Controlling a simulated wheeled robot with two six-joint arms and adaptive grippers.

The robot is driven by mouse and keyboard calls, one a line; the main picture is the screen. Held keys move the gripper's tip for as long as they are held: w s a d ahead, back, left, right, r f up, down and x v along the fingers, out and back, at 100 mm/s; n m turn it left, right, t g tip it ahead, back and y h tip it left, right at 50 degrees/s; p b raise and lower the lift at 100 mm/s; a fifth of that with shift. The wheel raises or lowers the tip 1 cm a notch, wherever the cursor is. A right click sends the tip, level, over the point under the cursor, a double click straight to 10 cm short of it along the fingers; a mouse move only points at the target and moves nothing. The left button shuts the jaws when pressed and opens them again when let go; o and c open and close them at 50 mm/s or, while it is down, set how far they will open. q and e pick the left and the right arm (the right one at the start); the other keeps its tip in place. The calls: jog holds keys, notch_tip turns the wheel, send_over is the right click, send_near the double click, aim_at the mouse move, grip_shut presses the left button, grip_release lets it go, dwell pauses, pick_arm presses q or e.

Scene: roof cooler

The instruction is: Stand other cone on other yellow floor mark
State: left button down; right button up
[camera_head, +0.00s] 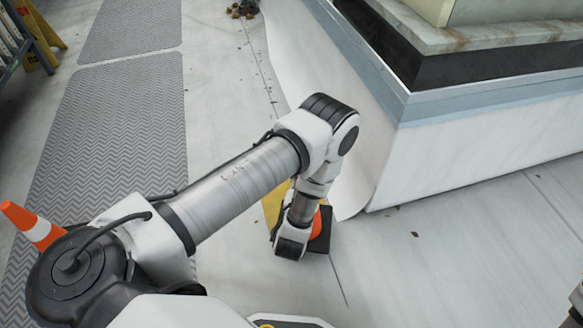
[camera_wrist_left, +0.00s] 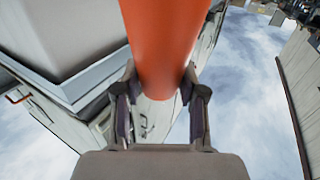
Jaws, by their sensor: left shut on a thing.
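My left gripper (camera_wrist_left: 160,92) is shut on an orange cone (camera_wrist_left: 165,40), whose body runs between the two fingers in the left wrist view. In the head view the cone (camera_head: 316,224) shows behind my left wrist, with its black base (camera_head: 323,240) low at the floor. A yellow floor mark (camera_head: 272,204) shows just left of my wrist. My arm hides how far the base overlaps the mark, and whether it touches the floor is unclear. Another orange and white cone (camera_head: 32,226) shows at the left edge, partly behind my arm. My right gripper is not seen.
A large white unit (camera_head: 470,150) with a blue-grey edge stands at the right, its corner close to the cone. Grey ribbed walkway mats (camera_head: 105,140) run along the left. A yellow sign (camera_head: 38,35) stands at the far left.

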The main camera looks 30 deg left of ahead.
pick_arm(q)
jog(key=w+a+f+b, duration=0.3)
jog(key=w+a+b, duration=0.1)
jog(key=a, duration=0.3)
jog(key=w+a+f+b, duration=0.2)
jog(key=w+a+b, duration=0.2)
jog(key=a, duration=0.3)
jog(key=shift+w+f+y+b, duration=0.15)
jog(key=shift+f+y+b, duration=0.15)
jog(key=shift+f, duration=0.1)
jog(key=shift+d, duration=0.1)
jog(key=c, duration=1.1)
grip_release()
jog(key=shift+f, duration=0.2)
jog(key=o, duration=0.4)
jog(key=shift+o, duration=0.2)
